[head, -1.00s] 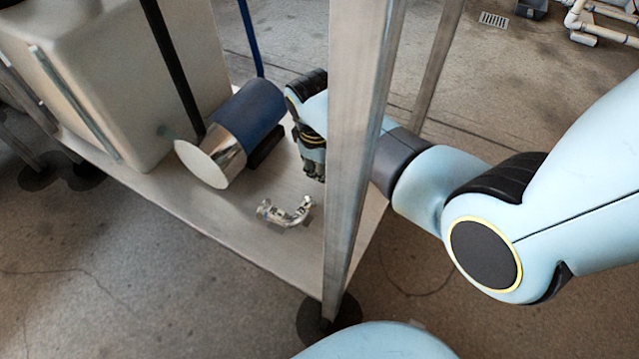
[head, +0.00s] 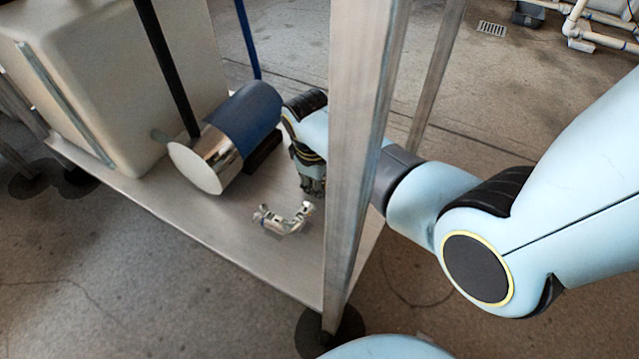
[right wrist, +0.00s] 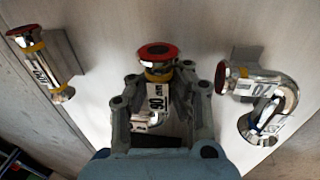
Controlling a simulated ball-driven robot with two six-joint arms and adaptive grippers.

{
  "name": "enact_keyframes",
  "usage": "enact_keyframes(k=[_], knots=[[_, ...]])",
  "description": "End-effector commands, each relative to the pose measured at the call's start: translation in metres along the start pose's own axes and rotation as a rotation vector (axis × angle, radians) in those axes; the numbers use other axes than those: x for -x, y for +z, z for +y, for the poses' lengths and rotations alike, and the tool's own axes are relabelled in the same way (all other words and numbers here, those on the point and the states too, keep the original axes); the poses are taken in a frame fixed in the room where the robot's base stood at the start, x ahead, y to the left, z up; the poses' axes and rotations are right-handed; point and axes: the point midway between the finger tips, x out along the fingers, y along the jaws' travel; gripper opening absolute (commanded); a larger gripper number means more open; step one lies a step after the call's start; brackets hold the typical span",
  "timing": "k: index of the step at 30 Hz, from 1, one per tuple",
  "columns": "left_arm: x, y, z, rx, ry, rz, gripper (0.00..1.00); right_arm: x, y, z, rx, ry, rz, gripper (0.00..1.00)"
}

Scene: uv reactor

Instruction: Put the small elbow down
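My right gripper (head: 313,188) points down at the metal shelf, just left of the grey post in the head view. In the right wrist view its fingers (right wrist: 162,85) are closed in on both sides of a small shiny elbow (right wrist: 158,75) with a red end cap, a yellow band and a label that seems to read 90. Whether the elbow touches the shelf is unclear. My left gripper is not in view.
A curved shiny fitting (head: 283,218) lies on the shelf (head: 215,225) near the gripper. A blue-and-silver cylinder (head: 228,135), white tank (head: 110,90) and upright post (head: 358,150) stand close.

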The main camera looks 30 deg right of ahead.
Motion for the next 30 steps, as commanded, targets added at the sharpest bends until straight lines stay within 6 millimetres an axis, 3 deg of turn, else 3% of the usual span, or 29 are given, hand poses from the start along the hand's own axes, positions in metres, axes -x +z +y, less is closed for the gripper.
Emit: enact_keyframes(k=[18,19,25,30], knots=[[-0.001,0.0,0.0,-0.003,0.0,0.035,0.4,-0.011,0.0,-0.002,0.0,0.001,0.001,0.0],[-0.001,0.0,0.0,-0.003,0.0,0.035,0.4,-0.012,0.0,-0.002,0.0,0.0,0.0,0.08],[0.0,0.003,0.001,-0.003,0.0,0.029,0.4,-0.012,0.0,-0.002,0.0,-0.001,0.0,0.34],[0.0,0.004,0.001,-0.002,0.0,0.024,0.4,-0.012,0.001,-0.003,0.0,-0.002,-0.001,0.36]])
